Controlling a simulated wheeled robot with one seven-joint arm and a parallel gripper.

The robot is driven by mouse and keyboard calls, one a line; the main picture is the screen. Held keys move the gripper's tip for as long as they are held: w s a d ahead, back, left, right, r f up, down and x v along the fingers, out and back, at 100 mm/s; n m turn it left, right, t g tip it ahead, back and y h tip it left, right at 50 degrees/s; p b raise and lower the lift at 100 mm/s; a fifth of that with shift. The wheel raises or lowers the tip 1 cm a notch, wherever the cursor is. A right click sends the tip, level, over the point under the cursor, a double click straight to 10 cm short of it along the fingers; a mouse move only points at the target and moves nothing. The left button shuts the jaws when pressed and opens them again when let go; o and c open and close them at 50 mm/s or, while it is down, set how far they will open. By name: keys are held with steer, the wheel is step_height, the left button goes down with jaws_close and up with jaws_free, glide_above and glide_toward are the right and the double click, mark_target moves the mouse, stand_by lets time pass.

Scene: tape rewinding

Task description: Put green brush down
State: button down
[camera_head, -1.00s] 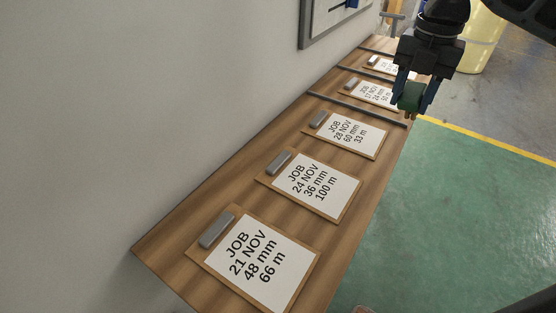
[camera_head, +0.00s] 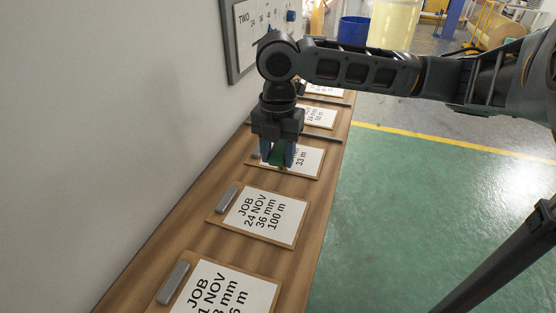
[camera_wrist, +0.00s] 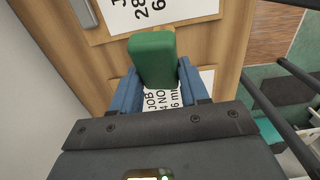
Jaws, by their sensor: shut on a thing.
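My gripper (camera_head: 276,160) is shut on the green brush (camera_head: 277,153), a small dark green block between its blue fingers. In the head view it hangs over the wooden shelf (camera_head: 187,228), in front of the third clipboard from the near end. In the wrist view the green brush (camera_wrist: 152,58) sticks out between the fingertips, above the gap between two clipboards. I cannot tell whether the brush touches the surface below; its lower part is partly hidden by the fingers.
Clipboards with job cards lie in a row, including a "24 NOV" clipboard (camera_head: 262,217) nearer me. Dark strips (camera_head: 322,136) cross the shelf farther back. A wall and a framed board (camera_head: 245,40) stand left. Green floor (camera_head: 400,200) lies right.

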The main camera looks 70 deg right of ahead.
steer(key=shift+f, duration=1.3)
steer(key=shift+f, duration=0.15)
steer(key=c, duration=0.5)
jaws_free()
steer(key=shift+c, duration=0.2)
